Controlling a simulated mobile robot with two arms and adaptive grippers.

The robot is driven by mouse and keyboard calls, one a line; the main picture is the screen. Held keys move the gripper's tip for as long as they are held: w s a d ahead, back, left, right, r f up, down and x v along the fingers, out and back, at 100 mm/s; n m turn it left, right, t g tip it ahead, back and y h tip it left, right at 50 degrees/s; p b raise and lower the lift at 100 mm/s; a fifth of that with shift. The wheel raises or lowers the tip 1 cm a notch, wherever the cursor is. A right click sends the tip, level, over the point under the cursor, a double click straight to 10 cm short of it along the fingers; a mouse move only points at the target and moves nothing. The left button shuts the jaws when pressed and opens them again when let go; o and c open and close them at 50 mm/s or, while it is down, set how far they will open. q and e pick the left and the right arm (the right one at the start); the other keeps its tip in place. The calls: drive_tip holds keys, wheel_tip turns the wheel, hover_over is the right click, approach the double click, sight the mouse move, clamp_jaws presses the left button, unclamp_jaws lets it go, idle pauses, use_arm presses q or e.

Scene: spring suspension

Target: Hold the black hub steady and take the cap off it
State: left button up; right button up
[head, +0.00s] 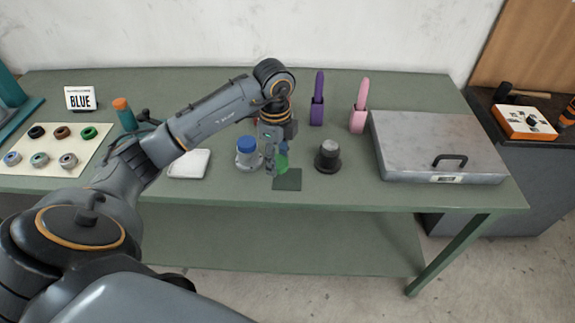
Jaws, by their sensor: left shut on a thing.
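The black hub (328,163) stands upright on the green table, right of my left gripper. A light grey round top (330,146), which looks like its cap, sits on it. My left gripper (275,163) points down over the table, left of the black hub and apart from it. It is shut on a small green thing (283,159), mostly hidden by the fingers; I cannot tell if that touches the table. My right gripper is not in view.
A dark square mat (287,180) lies in front. A grey metal case (440,146) fills the table's right side. Purple (318,100) and pink (359,108) tools stand behind. A white pad (189,164) lies left.

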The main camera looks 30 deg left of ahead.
use_arm(q)
drive_tip(key=p, duration=0.1)
hover_over(287, 179)
wheel_tip(287, 179, down, 5)
drive_tip(key=shift+w+r, duration=0.1)
drive_tip(key=shift+r, duration=0.05)
wheel_tip(287, 179, down, 2)
drive_tip(key=shift+f+p, duration=0.1)
drive_tip(key=shift+p, duration=0.65)
drive_tip(key=shift+f, duration=0.4)
drive_tip(key=shift+f, duration=0.2)
drive_tip(key=o, duration=1.3)
drive_tip(key=shift+c, duration=0.2)
